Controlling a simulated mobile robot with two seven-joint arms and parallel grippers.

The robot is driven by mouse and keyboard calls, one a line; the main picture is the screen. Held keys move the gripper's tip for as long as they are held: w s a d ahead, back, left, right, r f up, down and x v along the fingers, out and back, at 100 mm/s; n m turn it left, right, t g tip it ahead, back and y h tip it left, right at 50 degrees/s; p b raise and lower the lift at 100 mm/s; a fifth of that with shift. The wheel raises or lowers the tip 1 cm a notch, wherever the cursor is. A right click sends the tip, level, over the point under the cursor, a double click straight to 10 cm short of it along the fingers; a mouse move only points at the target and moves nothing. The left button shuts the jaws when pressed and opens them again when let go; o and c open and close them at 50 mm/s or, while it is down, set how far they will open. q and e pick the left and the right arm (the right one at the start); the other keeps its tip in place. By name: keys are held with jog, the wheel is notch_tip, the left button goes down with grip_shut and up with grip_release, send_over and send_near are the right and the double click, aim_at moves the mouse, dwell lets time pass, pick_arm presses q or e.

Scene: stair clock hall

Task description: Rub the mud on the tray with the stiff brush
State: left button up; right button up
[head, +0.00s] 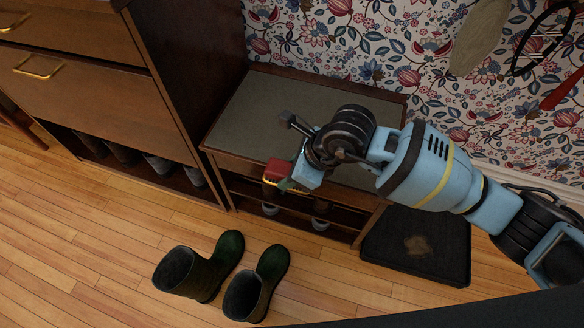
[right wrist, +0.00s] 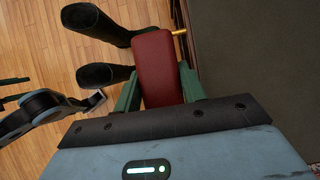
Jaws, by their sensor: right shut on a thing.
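My right gripper (head: 285,177) is shut on the stiff brush (head: 279,170), in front of the bench. In the right wrist view the brush (right wrist: 160,68) is a red block between green fingers; its bristles are hidden. The black tray (head: 375,250) lies on the floor right of the bench, with a brown mud patch (head: 417,245) near its middle. The brush is apart from the tray, up and to its left. My left gripper is out of the head view. Part of what looks like my left arm shows at the left of the right wrist view, its jaw state unclear.
A bench (head: 255,105) with a grey-green top and shelves stands against the flowered wall, beside a wooden cabinet (head: 85,70). Two dark green boots (head: 258,285) stand on the floor in front. Things hang on the wall above the tray. Wooden floor (head: 330,280) between boots and tray is clear.

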jog(key=shift+d+r+n, duration=0.15)
jog(key=shift+d+n, duration=0.25)
jog(key=shift+d, duration=0.05)
jog(key=s+d+r+n+g+h, duration=0.2)
jog(key=d+r+n, duration=0.2)
jog(key=d+n, duration=0.2)
jog(key=s+d+r+n+g+h, duration=0.1)
jog(key=s+d+r+n+g, duration=0.2)
jog(key=d+r+n, duration=0.2)
jog(key=s+d+r+n+g+h, duration=0.2)
jog(key=d+r+n, duration=0.3)
jog(key=n, duration=0.5)
jog(key=shift+s+d+n+g+h, duration=0.2)
jog(key=shift+d+g, duration=0.15)
jog(key=shift+d, duration=0.15)
jog(key=shift+s+d+n+g+h, duration=0.1)
jog(key=shift+s+d+n+g, duration=0.1)
jog(key=shift+d+g, duration=0.2)
jog(key=shift+d, duration=0.15)
